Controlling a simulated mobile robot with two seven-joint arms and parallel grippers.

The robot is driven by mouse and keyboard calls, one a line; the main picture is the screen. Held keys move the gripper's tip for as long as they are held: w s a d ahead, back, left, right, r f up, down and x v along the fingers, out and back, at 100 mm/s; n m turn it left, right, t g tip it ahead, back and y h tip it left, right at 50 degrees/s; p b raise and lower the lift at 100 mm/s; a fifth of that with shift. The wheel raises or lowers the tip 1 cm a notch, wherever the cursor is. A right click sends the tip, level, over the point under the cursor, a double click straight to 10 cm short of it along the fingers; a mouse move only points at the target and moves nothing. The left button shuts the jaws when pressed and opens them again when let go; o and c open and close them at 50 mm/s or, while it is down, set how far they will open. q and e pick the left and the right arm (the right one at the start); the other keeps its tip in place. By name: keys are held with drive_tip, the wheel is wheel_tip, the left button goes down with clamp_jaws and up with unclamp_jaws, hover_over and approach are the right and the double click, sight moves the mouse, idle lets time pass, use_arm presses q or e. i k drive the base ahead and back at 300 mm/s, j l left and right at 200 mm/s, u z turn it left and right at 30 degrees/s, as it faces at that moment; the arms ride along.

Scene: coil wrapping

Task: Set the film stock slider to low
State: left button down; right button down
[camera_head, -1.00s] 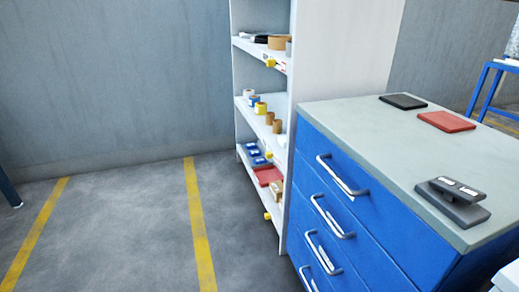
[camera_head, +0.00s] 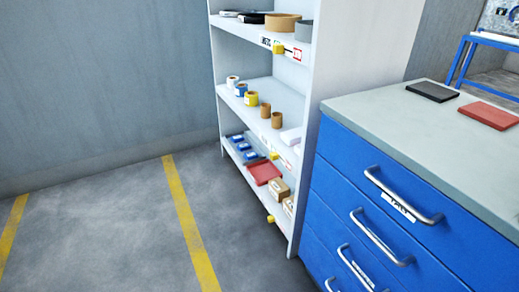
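A white shelf unit (camera_head: 309,120) stands against the grey wall. Each of its front edges carries a yellow slider knob: a top knob (camera_head: 278,48), a middle knob (camera_head: 274,156) and a bottom knob (camera_head: 271,219). The top knob sits on a dark track between a white label and a red-framed label (camera_head: 298,54). The label print is too small to read surely, so I cannot tell which slider is the film stock one. Neither of my grippers is in view.
A blue drawer cabinet (camera_head: 338,195) with a grey top stands right of the shelf. A black pad (camera_head: 432,91) and a red pad (camera_head: 488,116) lie on it. Rolls and boxes fill the shelves. The floor with yellow lines (camera_head: 188,222) is clear on the left.

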sight(274, 156)
drive_tip(key=i+j, duration=0.2)
drive_tip(key=i+j+z, duration=0.15)
drive_tip(key=j, duration=0.3)
drive_tip(key=i+j, duration=0.2)
drive_tip(key=j, duration=0.15)
drive_tip(key=i+j+z, duration=0.15)
drive_tip(key=j, duration=0.2)
drive_tip(key=i+j, duration=0.15)
drive_tip(key=j, duration=0.2)
drive_tip(key=i+j+z, duration=0.15)
drive_tip(key=j, duration=0.2)
